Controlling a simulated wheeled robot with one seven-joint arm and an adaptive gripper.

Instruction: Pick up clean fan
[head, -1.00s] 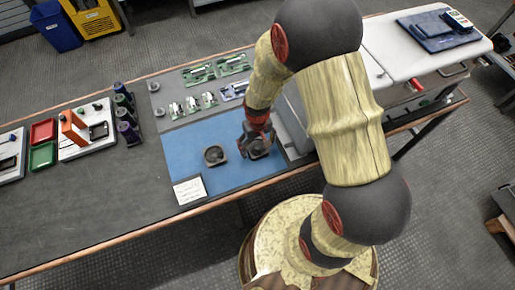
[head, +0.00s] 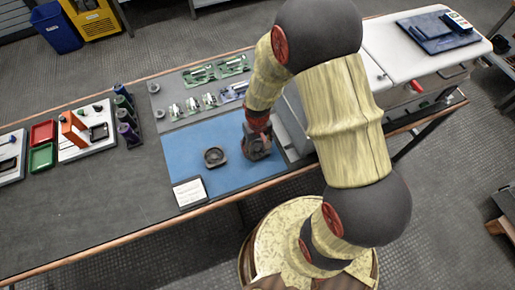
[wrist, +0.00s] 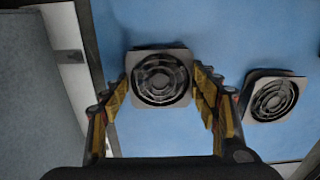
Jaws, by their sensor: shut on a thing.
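Two square fans with round grilles show over the blue mat (head: 190,150). My gripper (head: 257,139) is shut on the right-hand fan in the head view. In the wrist view, my gripper's yellow-padded fingers (wrist: 161,82) are against two opposite sides of this held fan (wrist: 160,76), whose grille has pale grey smudges. The other fan (head: 214,157) lies on the mat to the left in the head view; it also shows at the right in the wrist view (wrist: 271,97). I cannot tell whether the held fan is off the mat.
A white card (head: 189,192) lies at the mat's front left corner. Green circuit boards (head: 200,74) and small parts are behind the mat. Dark cylinders (head: 127,120) stand to the left. A white case (head: 410,55) stands at the right. The bench between mat and cylinders is clear.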

